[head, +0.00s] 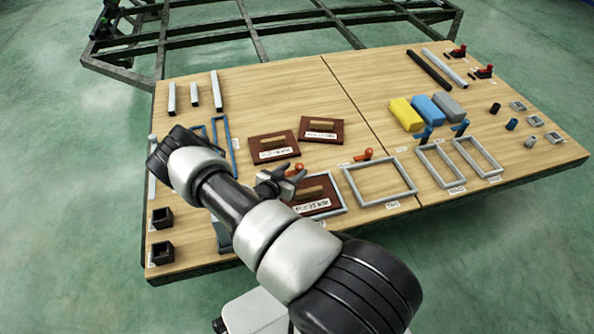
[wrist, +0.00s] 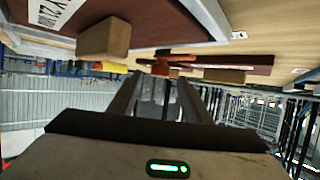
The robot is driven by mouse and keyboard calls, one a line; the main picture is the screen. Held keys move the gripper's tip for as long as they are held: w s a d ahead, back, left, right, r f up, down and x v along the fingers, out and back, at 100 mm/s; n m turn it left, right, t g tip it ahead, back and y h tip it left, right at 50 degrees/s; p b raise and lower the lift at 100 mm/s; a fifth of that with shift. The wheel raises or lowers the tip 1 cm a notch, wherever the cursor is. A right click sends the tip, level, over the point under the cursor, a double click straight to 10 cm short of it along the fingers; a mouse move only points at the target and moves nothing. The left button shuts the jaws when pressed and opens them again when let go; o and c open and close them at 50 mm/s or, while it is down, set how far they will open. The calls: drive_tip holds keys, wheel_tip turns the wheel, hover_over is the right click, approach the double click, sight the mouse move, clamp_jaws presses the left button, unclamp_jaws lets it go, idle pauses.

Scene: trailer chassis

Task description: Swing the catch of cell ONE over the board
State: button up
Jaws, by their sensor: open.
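A dark red-brown board (head: 322,207) with a wooden handle lies inside a grey frame (head: 341,197) at the table's front middle; I take this frame for cell ONE, but its label is too small to read. An orange-red catch (head: 297,169) stands by the frame's far side. In the wrist view, the catch (wrist: 172,70) shows just beyond my fingertips, and the board (wrist: 160,22) fills the top. My gripper (head: 287,181) is beside the catch and over the frame's left part, open and empty. Whether a finger touches the catch cannot be told.
An empty grey frame (head: 379,182) with its own red catch (head: 363,155) is to the right. Two loose boards (head: 272,147) (head: 321,129) with handles lie behind. Yellow (head: 405,115), blue and grey blocks are farther right. My arm hides part of the table's left front.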

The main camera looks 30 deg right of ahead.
drive_tip(key=shift+x, duration=1.5)
drive_tip(key=shift+c, duration=0.4)
drive_tip(key=c, duration=0.9)
drive_tip(key=shift+c, duration=0.2)
